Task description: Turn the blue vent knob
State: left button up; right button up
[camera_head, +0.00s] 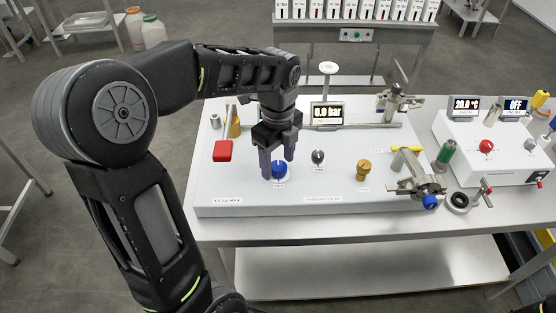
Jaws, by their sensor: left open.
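The blue vent knob (279,170) sits on the front part of a white panel box (240,203), with a small label in front of it. My left gripper (278,165) points down over the knob. Its two dark fingers stand apart, one on the left of the knob and one behind its right side. I cannot tell whether either finger touches the knob. My right gripper is not in view.
A red block (222,151) lies left of the knob, and a black knob (318,157) stands to its right. A brass knob (363,170) and a metal clamp fitting (418,178) stand farther right. A display (327,113) reads 0.0 bar behind.

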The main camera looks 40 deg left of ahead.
aim_at(278, 165)
pick_arm(q)
notch_tip(278, 165, up, 8)
jog(key=shift+f+b, duration=0.25)
jog(key=shift+b, duration=0.05)
dwell(0.5)
